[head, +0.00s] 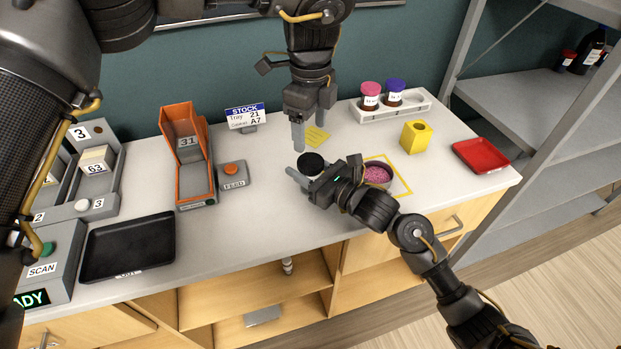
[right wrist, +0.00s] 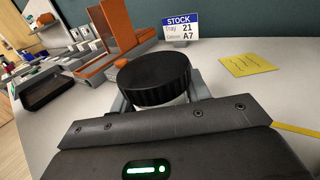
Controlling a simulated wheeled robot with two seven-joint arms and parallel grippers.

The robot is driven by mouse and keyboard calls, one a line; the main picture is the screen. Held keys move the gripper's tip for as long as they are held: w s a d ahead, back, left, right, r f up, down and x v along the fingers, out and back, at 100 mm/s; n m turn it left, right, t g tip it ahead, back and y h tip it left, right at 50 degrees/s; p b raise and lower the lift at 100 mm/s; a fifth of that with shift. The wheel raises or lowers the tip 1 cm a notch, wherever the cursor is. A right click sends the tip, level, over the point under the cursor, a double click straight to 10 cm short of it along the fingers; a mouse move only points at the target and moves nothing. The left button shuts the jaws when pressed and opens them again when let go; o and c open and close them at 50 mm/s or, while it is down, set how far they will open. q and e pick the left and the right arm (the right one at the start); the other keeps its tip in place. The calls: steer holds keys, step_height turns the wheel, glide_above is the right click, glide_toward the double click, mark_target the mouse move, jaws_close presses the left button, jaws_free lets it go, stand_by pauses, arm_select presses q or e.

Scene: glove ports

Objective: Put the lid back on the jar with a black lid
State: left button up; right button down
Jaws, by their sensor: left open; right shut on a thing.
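A round black lid (head: 311,163) sits on top of a pale jar body, most of which is hidden by the lid and gripper. In the right wrist view the ribbed black lid (right wrist: 155,78) looks level, with a strip of the pale jar (right wrist: 182,100) below it. I cannot tell whether it is fully seated. My right gripper (head: 314,173) is shut on the jar below the lid, near the counter. My left gripper (head: 312,130) points down, open and empty, just above and behind the lid, apart from it.
A round container with pink contents (head: 377,176) stands by a yellow-outlined square, partly behind my right arm. Behind are a yellow note (head: 317,136) and a white rack (head: 410,106) with two vials.

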mark_target(311, 161)
arm_select(q)
steer(key=shift+f, duration=0.1)
stand_by(0.3)
steer(key=shift+f, duration=3.95)
steer(key=c, duration=1)
steer(key=m, duration=0.5)
steer(key=shift+m, duration=0.3)
steer(key=m, duration=0.5)
steer(key=o, duration=1.2)
steer(key=shift+c, duration=0.2)
step_height(311, 161, up, 12)
